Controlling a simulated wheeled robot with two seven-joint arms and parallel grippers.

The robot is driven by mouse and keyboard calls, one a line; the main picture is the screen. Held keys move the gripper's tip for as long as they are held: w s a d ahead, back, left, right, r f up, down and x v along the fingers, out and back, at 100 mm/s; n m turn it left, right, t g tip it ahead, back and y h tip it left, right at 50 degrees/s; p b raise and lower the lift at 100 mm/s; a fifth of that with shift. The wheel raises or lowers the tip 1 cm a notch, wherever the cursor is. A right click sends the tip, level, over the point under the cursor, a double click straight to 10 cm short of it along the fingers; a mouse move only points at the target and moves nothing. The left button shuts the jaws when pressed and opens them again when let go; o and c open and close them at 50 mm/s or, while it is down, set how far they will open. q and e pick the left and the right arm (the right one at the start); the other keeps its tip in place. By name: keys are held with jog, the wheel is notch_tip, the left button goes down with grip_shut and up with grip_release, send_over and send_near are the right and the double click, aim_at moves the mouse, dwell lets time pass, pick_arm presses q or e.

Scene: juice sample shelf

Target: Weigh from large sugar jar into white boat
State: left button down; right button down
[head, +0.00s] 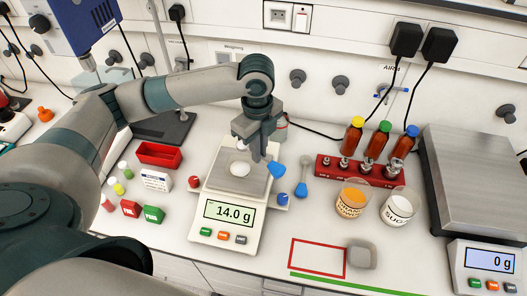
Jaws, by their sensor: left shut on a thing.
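My left gripper (264,155) reaches in over the small balance, pointing down, and is shut on a blue scoop (277,171). The scoop is at the right side of the pan, to the right of the white boat; whether it holds sugar is too small to tell. The white boat (239,169) sits on the pan of the balance (228,211), whose display reads 14.0 g. A jar of white contents labelled SUGAR (398,208) stands open on the table at the right. My right gripper is not in view.
An orange-filled jar (351,202) stands beside the sugar jar, before a red rack (330,170) with weights. A large balance (490,262) reads 0 g.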

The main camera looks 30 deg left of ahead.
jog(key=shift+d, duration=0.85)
pick_arm(q)
jog(key=shift+s+f+t, duration=0.1)
jog(key=shift+f+t, duration=0.2)
jog(key=shift+f, duration=0.2)
jog(key=t+b, duration=0.1)
jog(key=b, duration=0.2)
jog(key=shift+f+h, duration=0.3)
jog(key=shift+f, duration=0.1)
jog(key=shift+s+f+t+b, duration=0.15)
jog(key=shift+t+b, duration=0.25)
jog(key=shift+b, duration=1.25)
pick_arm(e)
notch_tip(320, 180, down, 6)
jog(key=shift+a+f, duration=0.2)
pick_arm(q)
jog(key=shift+a, duration=0.1)
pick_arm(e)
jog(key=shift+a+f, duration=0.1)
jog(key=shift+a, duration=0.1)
